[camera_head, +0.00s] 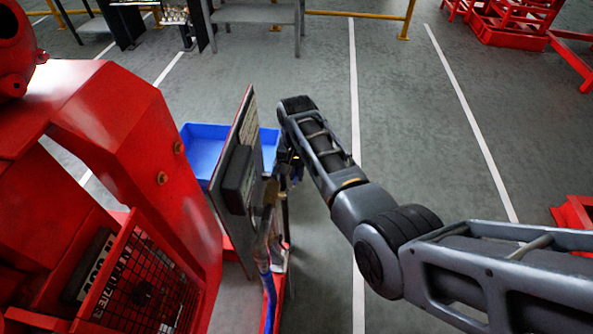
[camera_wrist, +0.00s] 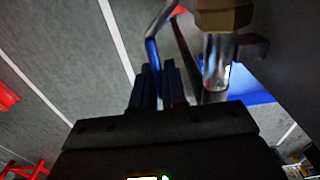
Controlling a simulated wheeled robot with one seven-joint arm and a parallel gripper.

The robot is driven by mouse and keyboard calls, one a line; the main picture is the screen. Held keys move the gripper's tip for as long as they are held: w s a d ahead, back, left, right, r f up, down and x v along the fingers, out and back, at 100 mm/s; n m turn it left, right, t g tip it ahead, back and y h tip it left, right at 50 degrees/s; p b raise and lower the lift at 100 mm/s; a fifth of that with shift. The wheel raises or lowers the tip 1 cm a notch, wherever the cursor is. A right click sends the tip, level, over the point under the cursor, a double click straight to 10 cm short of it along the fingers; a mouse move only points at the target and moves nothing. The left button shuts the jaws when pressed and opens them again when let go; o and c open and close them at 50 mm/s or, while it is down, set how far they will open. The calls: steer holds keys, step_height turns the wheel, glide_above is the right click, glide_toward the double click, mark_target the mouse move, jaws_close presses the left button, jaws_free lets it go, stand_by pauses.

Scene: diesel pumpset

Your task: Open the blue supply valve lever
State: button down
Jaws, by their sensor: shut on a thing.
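The blue supply valve lever (camera_wrist: 152,52) shows in the wrist view as a bent metal arm with a blue sleeve. My gripper (camera_wrist: 158,72) is shut on the blue sleeve, with its dark fingers on either side. The sleeve's lower end is hidden between the fingers. A brass fitting (camera_wrist: 222,17) sits above a shiny pipe (camera_wrist: 217,62), right of the lever. In the head view my gripper (camera_head: 292,166) is at the right side of the upright panel (camera_head: 238,150); the lever cannot be made out clearly there.
The red pumpset frame (camera_head: 150,160) fills the left of the head view. A blue bin (camera_head: 203,148) is behind the panel. A blue hose (camera_head: 268,292) runs down below the panel. Grey floor (camera_head: 400,130) with white lines is open to the right of the panel.

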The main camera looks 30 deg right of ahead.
steer(key=shift+f, duration=0.15)
steer(key=c, duration=1.2)
jaws_free()
steer(key=shift+c, duration=0.2)
steer(key=shift+w+r, duration=0.1)
steer(key=shift+r, duration=3.8)
